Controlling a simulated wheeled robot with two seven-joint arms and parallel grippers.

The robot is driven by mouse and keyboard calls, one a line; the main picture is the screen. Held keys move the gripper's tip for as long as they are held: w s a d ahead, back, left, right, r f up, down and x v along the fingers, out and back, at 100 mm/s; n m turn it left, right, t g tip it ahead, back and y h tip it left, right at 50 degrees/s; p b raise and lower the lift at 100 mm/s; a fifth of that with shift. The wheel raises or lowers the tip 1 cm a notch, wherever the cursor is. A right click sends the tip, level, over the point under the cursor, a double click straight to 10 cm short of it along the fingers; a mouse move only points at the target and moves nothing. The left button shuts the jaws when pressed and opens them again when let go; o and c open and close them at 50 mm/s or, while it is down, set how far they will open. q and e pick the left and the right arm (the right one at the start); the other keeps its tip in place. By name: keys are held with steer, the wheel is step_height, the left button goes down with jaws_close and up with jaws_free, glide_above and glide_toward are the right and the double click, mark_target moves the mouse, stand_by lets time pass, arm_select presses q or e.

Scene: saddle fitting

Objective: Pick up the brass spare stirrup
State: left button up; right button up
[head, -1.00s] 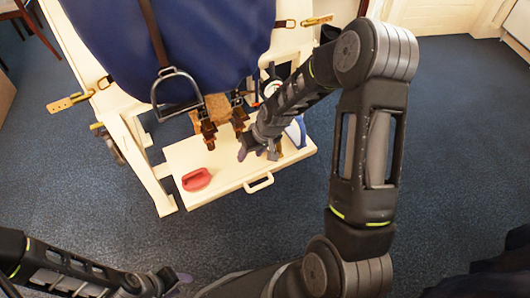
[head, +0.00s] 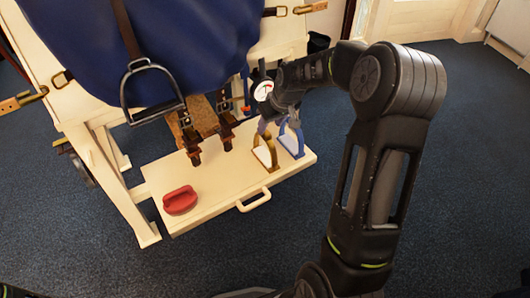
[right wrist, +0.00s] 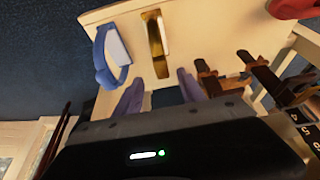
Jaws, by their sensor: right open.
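The brass stirrup (head: 272,152) stands on the cream tray (head: 225,194), near its right end. It also shows in the right wrist view (right wrist: 156,42) as a narrow gold shape ahead of the fingers. A blue stirrup (head: 297,140) with a pale tread stands just to its right; it is left of the brass one in the right wrist view (right wrist: 112,52). My right gripper (head: 272,125) is open and empty, just above and behind the brass stirrup. In the right wrist view its two fingers (right wrist: 160,88) point toward the brass stirrup with a gap before it. My left gripper is out of view.
A red handled object (head: 180,200) lies on the tray's left end. Brown straps with clips (head: 205,125) hang over the tray's back, beside the gripper. A dark metal stirrup (head: 150,95) hangs from the blue-covered stand.

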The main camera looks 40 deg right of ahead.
mark_target(266, 132)
steer(key=shift+x, duration=0.85)
steer(key=b+x, duration=0.3)
steer(key=x, duration=0.2)
steer(key=shift+w+a+f, duration=0.1)
steer(key=shift+f, duration=0.05)
jaws_close()
stand_by(0.4)
stand_by(0.9)
